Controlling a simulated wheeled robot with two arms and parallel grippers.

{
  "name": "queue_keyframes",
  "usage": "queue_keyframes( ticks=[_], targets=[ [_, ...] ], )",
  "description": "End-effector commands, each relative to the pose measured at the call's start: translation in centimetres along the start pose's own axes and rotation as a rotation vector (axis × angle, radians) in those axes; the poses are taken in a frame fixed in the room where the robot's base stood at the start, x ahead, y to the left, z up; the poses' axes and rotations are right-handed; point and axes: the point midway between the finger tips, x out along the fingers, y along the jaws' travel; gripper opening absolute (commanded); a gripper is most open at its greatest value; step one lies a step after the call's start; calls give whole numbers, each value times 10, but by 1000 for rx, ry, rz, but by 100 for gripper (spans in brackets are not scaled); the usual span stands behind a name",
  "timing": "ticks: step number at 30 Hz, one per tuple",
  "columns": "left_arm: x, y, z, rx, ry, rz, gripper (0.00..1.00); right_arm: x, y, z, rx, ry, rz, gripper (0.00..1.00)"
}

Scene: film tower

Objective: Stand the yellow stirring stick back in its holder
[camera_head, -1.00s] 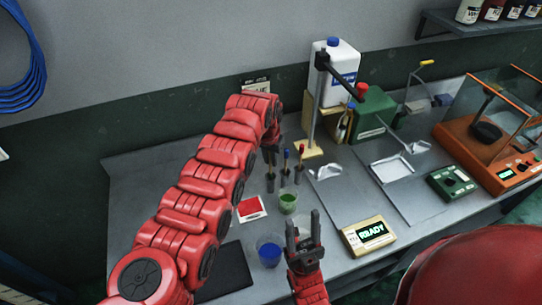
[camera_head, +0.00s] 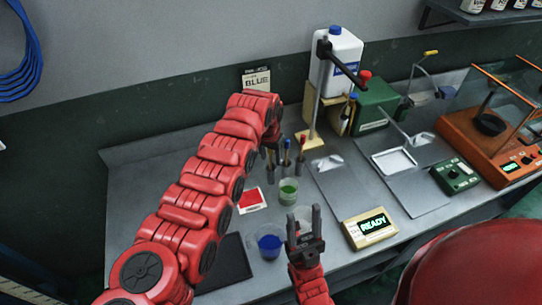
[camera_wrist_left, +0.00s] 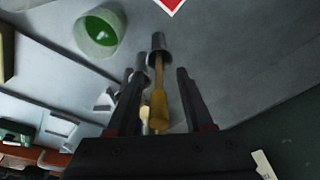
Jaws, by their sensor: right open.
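The yellow stirring stick (camera_wrist_left: 158,108) stands with its thin end in a grey cylindrical holder (camera_wrist_left: 159,48) in the left wrist view. My left gripper (camera_wrist_left: 155,80) is open, with one finger on each side of the yellow handle and gaps visible. In the head view my left gripper (camera_head: 270,148) is above the leftmost holder (camera_head: 270,175) and mostly hides the stick. My right gripper (camera_head: 304,214) is open and empty near the front of the bench.
A cup of green liquid (camera_head: 288,191) stands in front of the holders; a cup of blue liquid (camera_head: 268,242) is nearer. A red card (camera_head: 251,199) lies to the left. A READY display box (camera_head: 369,229) and a stand with a tall post (camera_head: 318,100) are to the right.

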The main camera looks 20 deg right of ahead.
Motion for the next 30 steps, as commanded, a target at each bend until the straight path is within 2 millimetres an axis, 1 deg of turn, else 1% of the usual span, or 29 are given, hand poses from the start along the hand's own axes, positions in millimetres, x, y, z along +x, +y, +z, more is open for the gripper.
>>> queue_keyframes(
  ticks=[8,11,14,19,23,25,27,29,30],
  targets=[
    [0,0,0,0,0,0,53,1,0,0,0,0,0,50],
    [-6,0,0,0,0,0,53,7,0,-1,0,0,0,50],
    [-16,-1,-1,-1,-2,-1,53,21,1,-4,0,0,0,50],
    [-42,-1,-1,-3,-2,2,53,57,3,-10,0,0,0,50],
    [-67,0,-1,-2,0,2,53,76,4,-13,0,0,0,50],
    [-78,0,-3,-1,7,1,53,75,4,-13,0,0,0,50],
    [-93,-1,-2,-2,4,0,53,80,4,-14,0,0,0,50],
    [-105,-1,-2,-1,7,0,53,77,4,-13,0,0,0,50],
    [-114,0,-2,-1,6,0,53,77,4,-13,0,0,0,50]
  ],
)
